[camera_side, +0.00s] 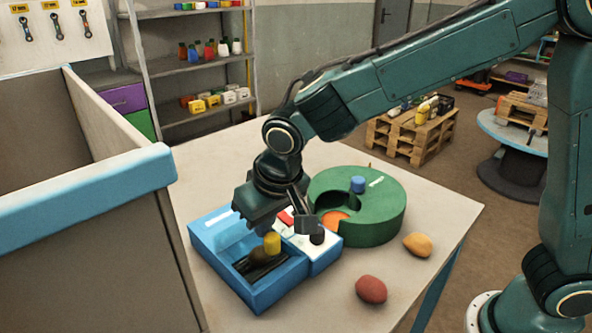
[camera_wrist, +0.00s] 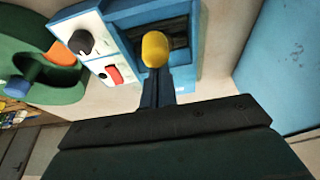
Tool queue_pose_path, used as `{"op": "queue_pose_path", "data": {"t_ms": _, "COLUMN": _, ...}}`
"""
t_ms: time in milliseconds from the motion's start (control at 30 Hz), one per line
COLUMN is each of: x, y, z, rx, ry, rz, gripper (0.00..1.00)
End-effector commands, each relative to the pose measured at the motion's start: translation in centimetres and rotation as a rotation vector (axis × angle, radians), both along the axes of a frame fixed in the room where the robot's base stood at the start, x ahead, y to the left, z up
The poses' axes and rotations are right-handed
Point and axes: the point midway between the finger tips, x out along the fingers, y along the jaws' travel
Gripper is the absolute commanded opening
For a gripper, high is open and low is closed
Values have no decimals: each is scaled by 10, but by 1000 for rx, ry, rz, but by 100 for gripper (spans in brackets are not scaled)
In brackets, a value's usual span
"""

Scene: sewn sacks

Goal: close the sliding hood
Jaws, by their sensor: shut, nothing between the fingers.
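A blue box (camera_side: 210,261) stands on the table with a dark opening in its top; the box also shows in the wrist view (camera_wrist: 207,35). A pale blue panel (camera_side: 229,238), apparently the sliding hood, lies at the far end of the opening, partly hidden by my gripper. A yellow knob (camera_side: 272,243) stands at the opening; it also shows in the wrist view (camera_wrist: 155,49). My gripper (camera_wrist: 155,76) is shut and empty, its fingertips right beside the knob. I cannot tell whether they touch it. How the knob joins the hood is hidden.
A white panel with a red switch (camera_wrist: 114,73) and a dark knob (camera_wrist: 79,41) adjoins the opening. A green round container (camera_side: 376,221) stands behind right. A red lump (camera_side: 371,290) and an orange lump (camera_side: 417,244) lie rightward. A tall blue-rimmed bin (camera_side: 90,212) stands left.

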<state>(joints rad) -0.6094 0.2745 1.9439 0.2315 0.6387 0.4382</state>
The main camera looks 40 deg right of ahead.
Motion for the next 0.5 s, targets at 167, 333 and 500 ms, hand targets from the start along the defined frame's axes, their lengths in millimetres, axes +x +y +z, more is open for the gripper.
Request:
{"op": "queue_pose_path", "data": {"t_ms": 167, "x": 20, "y": -1, "z": 1, "rx": 4, "ry": -10, "rz": -7, "gripper": 0}}
{"op": "queue_pose_path", "data": {"t_ms": 333, "x": 38, "y": -1, "z": 3, "rx": 6, "ry": -18, "rz": -10, "gripper": 0}}
{"op": "queue_pose_path", "data": {"t_ms": 500, "x": 29, "y": 0, "z": 26, "rx": 8, "ry": -23, "rz": -8, "gripper": 0}}
